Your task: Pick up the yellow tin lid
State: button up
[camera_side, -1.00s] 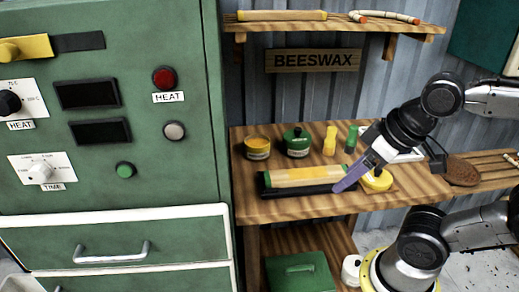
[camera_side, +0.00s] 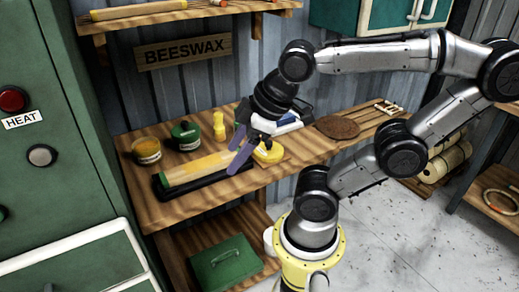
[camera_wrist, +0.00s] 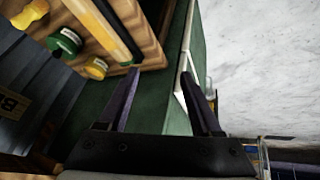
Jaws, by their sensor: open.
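The yellow tin lid (camera_side: 268,154) lies on the wooden bench in the side view, with a dark knob on top. I cannot make out the lid in the wrist view.
A yellow bar (camera_side: 197,168) sits in a black tray (camera_side: 172,191). Behind it stand a yellow tin (camera_side: 146,151), a green tin (camera_side: 186,136) and a yellow bottle (camera_side: 219,127). A brown round mat (camera_side: 337,128) lies to the right. A shelf (camera_side: 190,14) hangs above.

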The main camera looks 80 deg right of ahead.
jog(key=n, duration=0.2)
jog(key=n+g+h, duration=0.4)
jog(key=n+g, duration=0.1)
jog(key=n, duration=0.9)
send_over(269, 142)
jog(key=s+a, duration=0.1)
jog(key=a, duration=0.2)
jog(key=f, duration=1.1)
jog(key=shift+s+d+f, duration=0.1)
jog(key=shift+d+f, duration=0.15)
jog(key=shift+f, duration=0.05)
jog(key=shift+w+x, duration=0.2)
jog(key=shift+x, duration=0.95)
jog(key=shift+w+x, duration=0.25)
jog(key=shift+x, duration=1.75)
